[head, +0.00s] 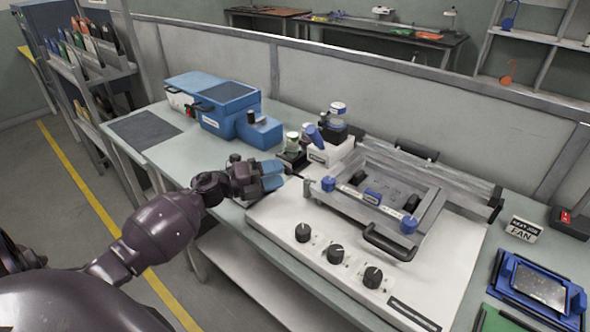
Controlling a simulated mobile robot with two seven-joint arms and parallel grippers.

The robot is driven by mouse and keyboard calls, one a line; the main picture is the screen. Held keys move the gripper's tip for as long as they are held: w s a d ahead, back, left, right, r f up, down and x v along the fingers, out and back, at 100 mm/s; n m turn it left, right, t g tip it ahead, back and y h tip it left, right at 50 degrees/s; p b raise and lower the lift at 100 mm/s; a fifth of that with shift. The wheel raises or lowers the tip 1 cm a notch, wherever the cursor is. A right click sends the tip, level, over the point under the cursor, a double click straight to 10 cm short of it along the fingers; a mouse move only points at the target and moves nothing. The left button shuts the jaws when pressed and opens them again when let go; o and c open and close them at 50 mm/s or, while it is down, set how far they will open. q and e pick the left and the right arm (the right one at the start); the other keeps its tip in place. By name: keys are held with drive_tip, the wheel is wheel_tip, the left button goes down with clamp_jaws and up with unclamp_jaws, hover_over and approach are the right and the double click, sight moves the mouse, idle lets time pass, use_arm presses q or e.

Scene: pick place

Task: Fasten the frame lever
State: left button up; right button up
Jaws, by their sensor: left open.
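The frame (436,213) is a grey metal frame on a white fixture base (285,218) in the middle of the bench. It carries blue parts, one at its left corner (328,184) and one at its front right corner (409,225). A dark handle (388,244) is at its front. I cannot tell which part is the lever. My right gripper is not in view.
Several black knobs (337,251) stand on the fixture's front. A blue machine (228,107) and a dark mat (145,130) are at the bench's left. Small bottles (292,143) stand behind my gripper. A low partition runs behind.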

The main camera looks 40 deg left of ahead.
use_arm(q)
drive_tip(key=shift+x, duration=2.7)
